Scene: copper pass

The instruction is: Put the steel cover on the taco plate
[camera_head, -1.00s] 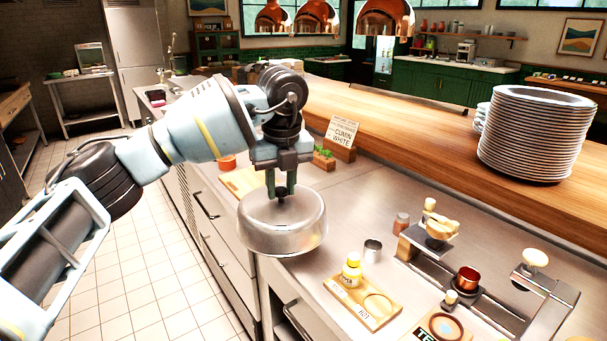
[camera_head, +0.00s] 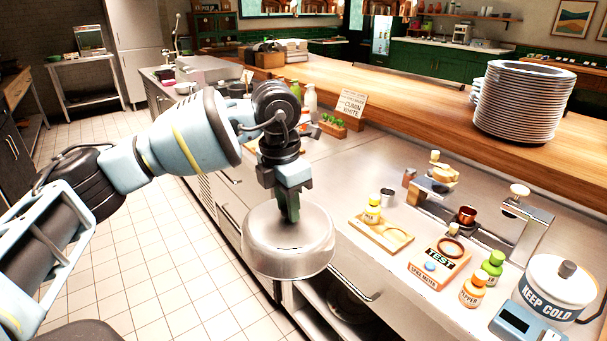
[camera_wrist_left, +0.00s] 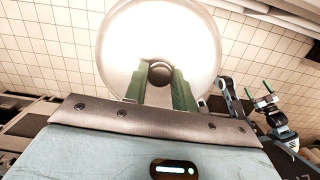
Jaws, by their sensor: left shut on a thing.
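The steel cover (camera_head: 290,250) is a shiny round dome with a dark knob. My left gripper (camera_head: 288,212) is shut on its knob and holds it level, in front of the steel counter's edge. In the left wrist view the cover (camera_wrist_left: 120,45) fills the top middle, with its knob (camera_wrist_left: 160,73) between the green fingers. My right gripper (camera_wrist_left: 260,94) shows small at the right of that view, its two green fingers apart and empty. I cannot make out a taco plate in either view.
The steel counter (camera_head: 335,185) carries a wooden board (camera_head: 365,232), a TEST spice meter (camera_head: 438,264), spice bottles (camera_head: 473,290) and a KEEP COLD pot (camera_head: 548,285). A plate stack (camera_head: 522,100) stands on the wooden ledge. Tiled floor (camera_head: 150,270) lies open at left.

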